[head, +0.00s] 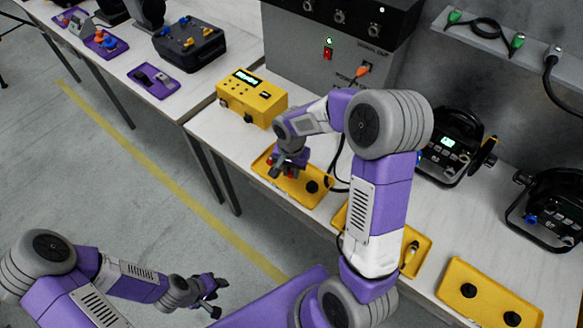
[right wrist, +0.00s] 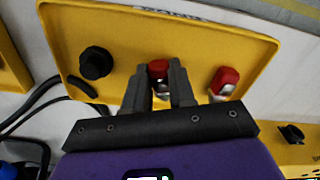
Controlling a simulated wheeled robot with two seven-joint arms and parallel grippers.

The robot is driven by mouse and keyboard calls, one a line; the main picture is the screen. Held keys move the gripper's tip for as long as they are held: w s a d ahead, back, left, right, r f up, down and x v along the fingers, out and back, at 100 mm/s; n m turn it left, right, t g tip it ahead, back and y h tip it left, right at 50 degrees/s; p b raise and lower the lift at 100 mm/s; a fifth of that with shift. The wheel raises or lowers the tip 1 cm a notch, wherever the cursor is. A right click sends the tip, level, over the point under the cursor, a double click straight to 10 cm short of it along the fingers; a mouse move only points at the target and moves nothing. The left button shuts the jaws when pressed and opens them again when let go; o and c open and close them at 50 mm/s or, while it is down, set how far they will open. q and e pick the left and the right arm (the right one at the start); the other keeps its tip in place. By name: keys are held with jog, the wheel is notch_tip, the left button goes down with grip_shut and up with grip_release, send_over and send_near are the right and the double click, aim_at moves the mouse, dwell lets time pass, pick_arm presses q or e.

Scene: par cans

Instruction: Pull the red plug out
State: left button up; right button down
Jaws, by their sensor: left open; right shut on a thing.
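A red-topped plug (right wrist: 158,68) stands at a yellow tray (right wrist: 190,35) in the right wrist view. My right gripper (right wrist: 167,85) has its two fingers around this red piece and is shut on it. A second red-topped piece (right wrist: 223,80) with a pale lower part is just right of the fingers, apart from them. In the head view my right gripper (head: 286,170) reaches down over the same tray (head: 298,196) and hides part of the red pieces. My left gripper (head: 217,297) is open and empty, out over the floor.
A black round piece (right wrist: 96,62) is in the tray, left of the fingers. A yellow box with a display (head: 252,97) stands behind the tray. A black cable (head: 340,165) runs close by. Another yellow tray (head: 490,296) lies at the right.

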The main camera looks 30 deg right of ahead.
aim_at(292, 172)
jog(key=shift+f, duration=0.1)
jog(key=c, duration=0.9)
grip_release()
jog(key=shift+o, duration=0.2)
notch_tip(292, 172, up, 8)
jog(key=shift+f+p, duration=0.2)
jog(key=shift+p, duration=0.9)
jog(key=shift+s, duration=0.1)
